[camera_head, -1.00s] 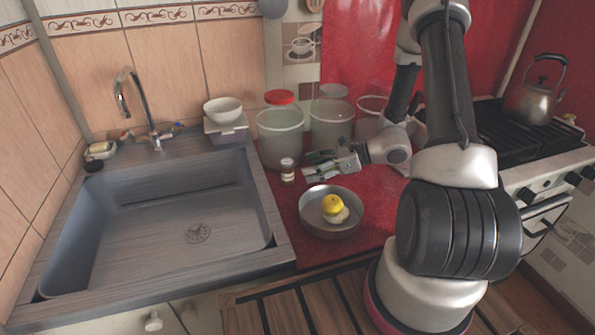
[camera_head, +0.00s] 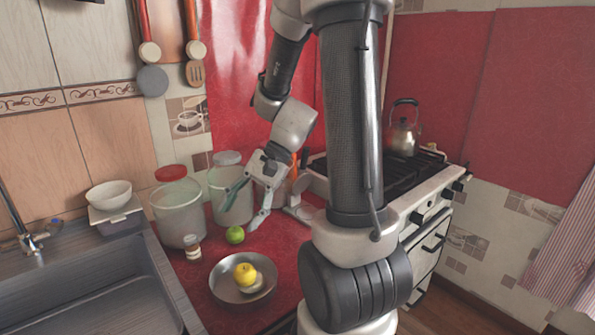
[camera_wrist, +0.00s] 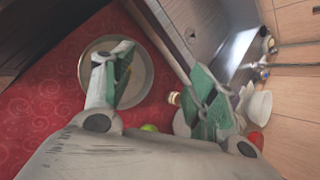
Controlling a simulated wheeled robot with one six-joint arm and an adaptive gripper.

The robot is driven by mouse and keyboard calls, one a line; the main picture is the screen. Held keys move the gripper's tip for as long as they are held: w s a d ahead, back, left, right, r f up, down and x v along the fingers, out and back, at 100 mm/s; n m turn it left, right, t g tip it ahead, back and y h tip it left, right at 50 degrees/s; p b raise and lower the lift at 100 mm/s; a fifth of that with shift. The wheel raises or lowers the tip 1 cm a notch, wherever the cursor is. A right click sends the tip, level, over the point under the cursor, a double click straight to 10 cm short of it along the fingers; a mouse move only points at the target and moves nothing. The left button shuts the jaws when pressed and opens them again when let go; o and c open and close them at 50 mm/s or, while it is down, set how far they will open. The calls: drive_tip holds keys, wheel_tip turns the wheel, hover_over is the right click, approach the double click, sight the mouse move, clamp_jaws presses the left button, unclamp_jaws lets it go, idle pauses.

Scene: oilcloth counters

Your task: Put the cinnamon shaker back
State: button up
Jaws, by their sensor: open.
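The cinnamon shaker appears to be the small jar with a white cap and brown contents (camera_head: 192,247). It stands upright on the red counter in front of a big clear jar, and its label is too small to read. It also shows partly at the edge of a finger in the wrist view (camera_wrist: 173,98). My gripper (camera_head: 243,208) is open and empty, above the counter to the right of the shaker and apart from it. In the wrist view, its two fingers (camera_wrist: 160,72) are spread wide with nothing between them.
A metal bowl (camera_head: 225,292) with yellow fruit stands in front of the shaker. A green fruit (camera_head: 235,235) lies below my gripper. Clear jars, one red-lidded (camera_head: 171,173), stand behind. The sink (camera_head: 90,310) is left; the stove with a kettle (camera_head: 402,138) is right.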

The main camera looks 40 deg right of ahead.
drive_tip(key=s+d+r+n+t+h, duration=0.4)
drive_tip(key=s+d+r+n+h, duration=0.3)
drive_tip(key=s+r+n, duration=0.3)
drive_tip(key=shift+s+d+r+n+h, duration=0.2)
drive_tip(key=shift+d+r+n+h, duration=0.25)
drive_tip(key=shift+r, duration=0.35)
idle(0.4)
